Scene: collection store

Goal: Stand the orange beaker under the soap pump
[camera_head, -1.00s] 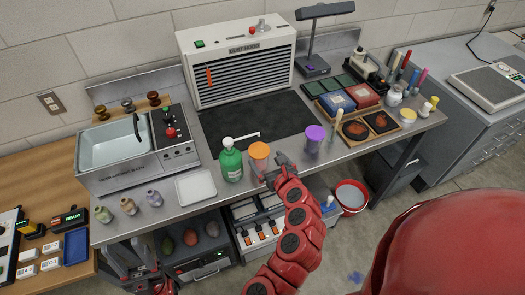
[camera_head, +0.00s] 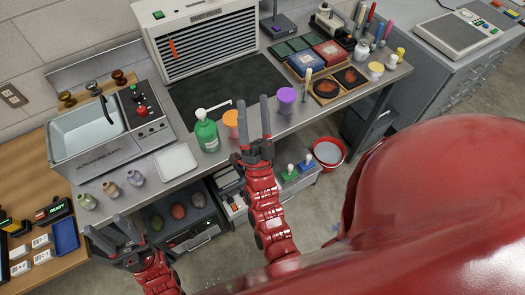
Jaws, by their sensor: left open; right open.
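The orange beaker (camera_head: 231,124) stands upright on the steel bench, close beside the green soap pump bottle (camera_head: 207,135). The white spout (camera_head: 220,107) of the pump reaches right, and its tip appears above the beaker's mouth; the exact alignment in depth I cannot tell. My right gripper (camera_head: 252,101) is open and empty, its fingers just right of the beaker and apart from it in the picture. My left gripper (camera_head: 103,224) is open and empty at the lower left, in front of the bench edge.
A purple cup (camera_head: 286,97) stands right of my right gripper. A white tray (camera_head: 176,162) lies left of the pump, with several small bottles (camera_head: 111,188) further left. A dark mat (camera_head: 228,82) is clear behind. A red bucket (camera_head: 328,152) stands on the floor.

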